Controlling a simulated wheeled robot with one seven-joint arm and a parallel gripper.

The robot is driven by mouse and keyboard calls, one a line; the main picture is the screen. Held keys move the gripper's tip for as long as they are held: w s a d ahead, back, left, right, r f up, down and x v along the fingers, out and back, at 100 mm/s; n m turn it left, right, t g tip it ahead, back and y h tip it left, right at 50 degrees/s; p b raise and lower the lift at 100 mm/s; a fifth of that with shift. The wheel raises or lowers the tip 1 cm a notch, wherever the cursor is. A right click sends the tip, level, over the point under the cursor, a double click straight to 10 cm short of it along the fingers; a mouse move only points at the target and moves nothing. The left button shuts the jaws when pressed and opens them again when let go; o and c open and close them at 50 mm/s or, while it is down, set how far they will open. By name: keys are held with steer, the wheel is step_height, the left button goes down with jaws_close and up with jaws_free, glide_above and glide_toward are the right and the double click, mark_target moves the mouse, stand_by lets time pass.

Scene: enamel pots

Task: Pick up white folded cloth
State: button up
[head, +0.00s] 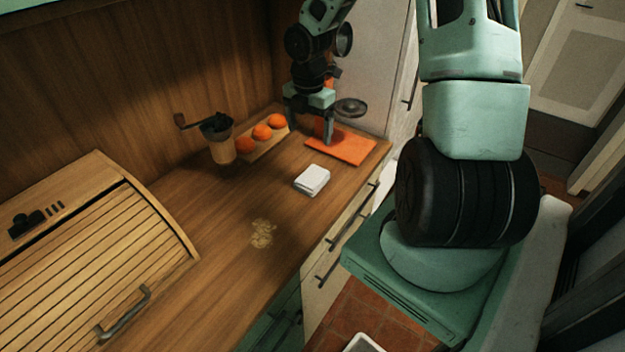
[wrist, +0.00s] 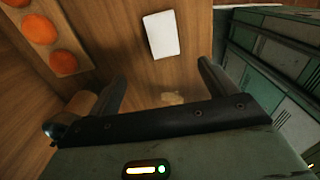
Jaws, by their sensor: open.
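The white folded cloth (head: 312,180) lies flat on the wooden counter, near its front edge. It also shows in the wrist view (wrist: 161,35), at the top middle, beyond the fingertips. My gripper (head: 310,132) is open and empty. It hangs above the counter, farther back than the cloth in the head view. In the wrist view its two fingers (wrist: 161,72) are spread wide, with bare wood between them and the cloth apart from both. Nothing covers the cloth.
An orange mat (head: 350,147) lies behind the cloth, with a grey round dish (head: 350,107) above it. A board with oranges (head: 262,132) and a hand grinder (head: 219,142) stand at the back left. A pale patch (head: 262,234) and a bread box (head: 90,240) are nearer.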

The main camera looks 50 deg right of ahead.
glide_above(313, 177)
steer(key=w, duration=0.1)
steer(key=f, duration=0.9)
steer(key=shift+a+f, duration=0.2)
steer(key=shift+s+d+f, duration=0.1)
steer(key=shift+s+f, duration=0.05)
steer(key=shift+f, duration=0.8)
steer(key=shift+s+d+f, duration=0.1)
steer(key=shift+f, duration=0.85)
steer(key=shift+s+d+f, duration=0.1)
steer(key=shift+s+f, duration=0.05)
steer(key=shift+f, duration=0.8)
steer(key=c, duration=1.2)
step_height(313, 177, up, 10)
steer(key=shift+r, duration=0.1)
